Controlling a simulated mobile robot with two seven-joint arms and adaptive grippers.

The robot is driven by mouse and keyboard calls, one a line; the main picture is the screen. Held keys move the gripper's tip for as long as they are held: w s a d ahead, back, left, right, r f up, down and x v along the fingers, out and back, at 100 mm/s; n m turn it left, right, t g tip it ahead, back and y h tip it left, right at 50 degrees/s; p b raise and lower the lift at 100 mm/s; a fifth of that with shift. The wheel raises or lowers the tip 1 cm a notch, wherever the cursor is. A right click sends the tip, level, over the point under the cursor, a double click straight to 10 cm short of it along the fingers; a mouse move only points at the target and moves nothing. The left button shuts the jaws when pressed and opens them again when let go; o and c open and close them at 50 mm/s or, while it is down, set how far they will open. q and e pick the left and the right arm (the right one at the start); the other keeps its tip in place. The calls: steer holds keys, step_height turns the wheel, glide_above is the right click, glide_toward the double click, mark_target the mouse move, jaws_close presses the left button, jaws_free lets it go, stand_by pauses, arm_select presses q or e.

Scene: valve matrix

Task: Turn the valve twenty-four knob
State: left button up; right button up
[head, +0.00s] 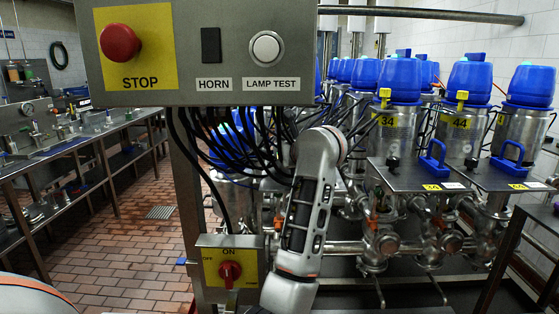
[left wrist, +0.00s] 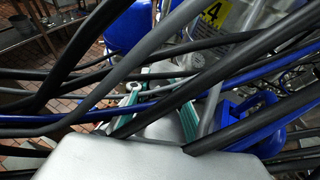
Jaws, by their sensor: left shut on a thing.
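In the head view, blue-topped steel valves labelled 34 (head: 387,122) and 44 (head: 461,123) stand on the right. Each has a plate in front with a blue handle and a small black knob. I cannot make out a valve labelled 24 there. My left gripper (left wrist: 162,98) shows in the left wrist view, its teal fingers mostly behind dark cables. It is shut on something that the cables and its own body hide. Just beyond are a yellow label ending in 4 (left wrist: 213,13) and, to the right, a blue handle (left wrist: 243,112). My right gripper is not in view.
Black and blue cables (left wrist: 150,85) cross directly over my left gripper. A control box (head: 195,95) with a red STOP button blocks much of the upper head view. A red ON switch box (head: 228,283) is below. The tiled floor at left is clear.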

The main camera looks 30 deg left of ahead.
arm_select(q)
steer(key=shift+m+t+h, duration=0.9)
steer(key=shift+m+t, duration=0.2)
steer(key=shift+r, duration=0.1)
steer(key=o, duration=1.1)
